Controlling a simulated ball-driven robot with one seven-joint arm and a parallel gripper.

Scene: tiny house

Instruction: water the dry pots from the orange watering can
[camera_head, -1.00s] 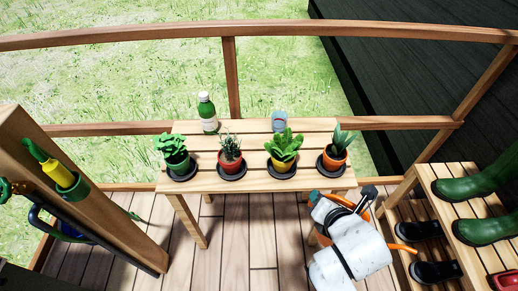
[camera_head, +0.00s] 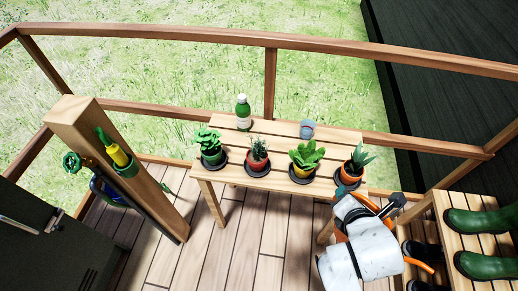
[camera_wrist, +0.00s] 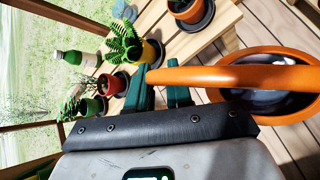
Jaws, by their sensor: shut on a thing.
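My gripper (camera_wrist: 158,90) is shut on the handle of the orange watering can (camera_wrist: 265,117); the can's open top and dark inside show in the wrist view. In the head view my arm mostly hides the can, with its orange spout (camera_head: 419,265) showing to the right. The can is near the bench's front right corner. On the bench stand a green pot (camera_head: 212,158), a red pot (camera_head: 257,164), a yellow pot (camera_head: 303,171) and an orange pot (camera_head: 350,174), each planted and on a dark saucer. I cannot tell which soil is dry.
The slatted bench (camera_head: 275,184) also holds a green bottle (camera_head: 243,113) and a blue-grey cup (camera_head: 307,130) at its back. A wooden post (camera_head: 135,160) with hanging tools is at left. A shelf with green boots (camera_head: 485,222) is at right. Deck floor in front is clear.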

